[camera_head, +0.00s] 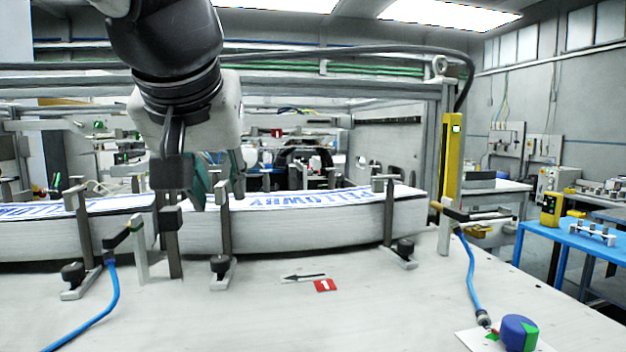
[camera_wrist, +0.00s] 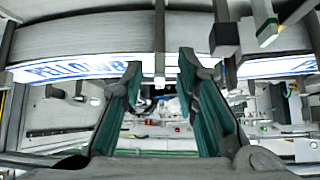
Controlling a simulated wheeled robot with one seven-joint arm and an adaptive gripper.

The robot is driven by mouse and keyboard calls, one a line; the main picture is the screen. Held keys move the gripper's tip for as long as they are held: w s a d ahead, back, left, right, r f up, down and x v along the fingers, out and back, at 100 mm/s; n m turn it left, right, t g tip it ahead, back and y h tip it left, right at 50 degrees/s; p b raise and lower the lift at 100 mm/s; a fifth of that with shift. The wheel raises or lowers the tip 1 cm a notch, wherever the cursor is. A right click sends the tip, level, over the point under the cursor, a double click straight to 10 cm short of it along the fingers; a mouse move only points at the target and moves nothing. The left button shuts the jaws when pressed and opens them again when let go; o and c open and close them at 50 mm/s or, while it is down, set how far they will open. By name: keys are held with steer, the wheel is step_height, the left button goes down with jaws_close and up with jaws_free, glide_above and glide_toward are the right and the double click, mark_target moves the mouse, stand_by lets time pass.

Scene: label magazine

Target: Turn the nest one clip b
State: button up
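The label stack of nest one (camera_head: 300,222) lies on the bench behind a red plate (camera_head: 325,285) marked 1 and a black arrow pointing left. Grey upright clips with black knobs stand at its front: one clip at left (camera_head: 224,235) and one at right (camera_head: 388,215). I cannot tell which is clip b. My gripper (camera_head: 218,180) is above the stack near the left clip, fingers down. In the wrist view my gripper (camera_wrist: 161,62) is open, with teal pads apart. A thin grey post (camera_wrist: 159,45) shows between the fingertips; contact is not visible.
Another label stack (camera_head: 50,235) with a clip (camera_head: 78,240) is at left. Blue hoses (camera_head: 110,300) run over the bench. A yellow post (camera_head: 452,160) stands at right. A blue and green knob (camera_head: 519,334) is front right. The front bench is mostly clear.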

jaws_close()
steer(key=shift+d, duration=0.1)
steer(key=n+y, duration=0.1)
steer(key=n, duration=0.1)
steer(key=d+n+g+y+b, duration=0.1)
steer(key=y, duration=0.1)
steer(key=shift+w+n, duration=0.2)
steer(key=shift+n, duration=0.2)
steer(key=w+n+g+y+b, duration=0.1)
steer(key=n+g, duration=0.2)
steer(key=n, duration=0.1)
steer(key=w+d+n+g+y+b, duration=0.1)
steer(key=n+g+y, duration=0.1)
steer(key=n, duration=0.3)
steer(key=w+n+g+y, duration=0.1)
steer(key=n+g, duration=0.3)
steer(key=n, duration=0.1)
steer(key=shift+w+d+y+b, duration=0.1)
steer(key=shift+d+y+b, duration=0.15)
steer(key=shift+y+b, duration=0.15)
